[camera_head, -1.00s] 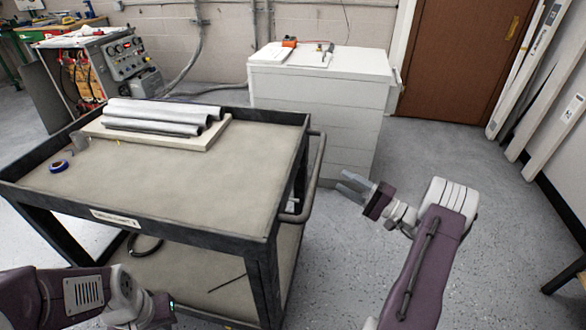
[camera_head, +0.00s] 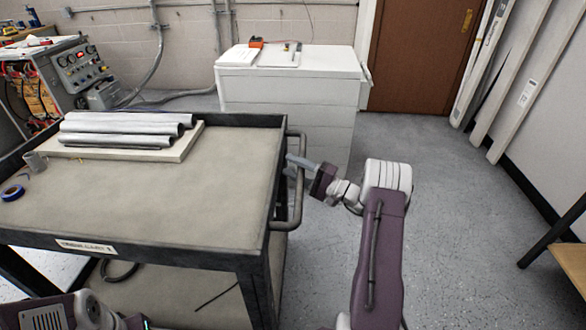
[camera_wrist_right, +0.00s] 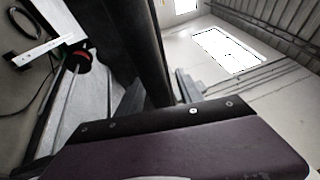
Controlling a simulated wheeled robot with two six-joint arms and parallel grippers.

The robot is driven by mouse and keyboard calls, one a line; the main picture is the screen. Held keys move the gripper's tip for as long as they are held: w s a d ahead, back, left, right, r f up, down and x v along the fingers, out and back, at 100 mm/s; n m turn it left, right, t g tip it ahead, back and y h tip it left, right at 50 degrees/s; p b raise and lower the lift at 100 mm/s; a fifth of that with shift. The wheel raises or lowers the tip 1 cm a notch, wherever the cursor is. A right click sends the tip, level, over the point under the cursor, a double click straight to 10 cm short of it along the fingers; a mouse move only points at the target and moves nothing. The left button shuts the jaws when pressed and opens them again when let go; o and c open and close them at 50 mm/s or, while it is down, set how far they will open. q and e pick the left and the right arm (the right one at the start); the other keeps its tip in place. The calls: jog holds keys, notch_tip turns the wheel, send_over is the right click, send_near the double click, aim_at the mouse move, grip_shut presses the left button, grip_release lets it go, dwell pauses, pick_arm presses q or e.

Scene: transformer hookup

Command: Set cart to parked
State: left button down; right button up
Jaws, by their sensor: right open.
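The cart is a dark-framed, two-shelf utility cart with a tan top (camera_head: 200,200) at the left of the head view. Its tubular push handle (camera_head: 300,205) is on its right end. My right gripper (camera_head: 295,163) is open at the upper part of this handle. In the right wrist view, a dark bar (camera_wrist_right: 150,50), which looks like the handle, runs down between the two spread fingers; contact cannot be told. My left arm shows at the bottom left of the head view, with its gripper out of the frame.
Grey rolls (camera_head: 120,130) lie on a board on the cart, with blue tape (camera_head: 12,193) nearby. A white cabinet (camera_head: 290,105) stands behind the cart's right end. A welding-type machine (camera_head: 80,70) is at back left.

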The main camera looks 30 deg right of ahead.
grip_shut()
dwell(1.4)
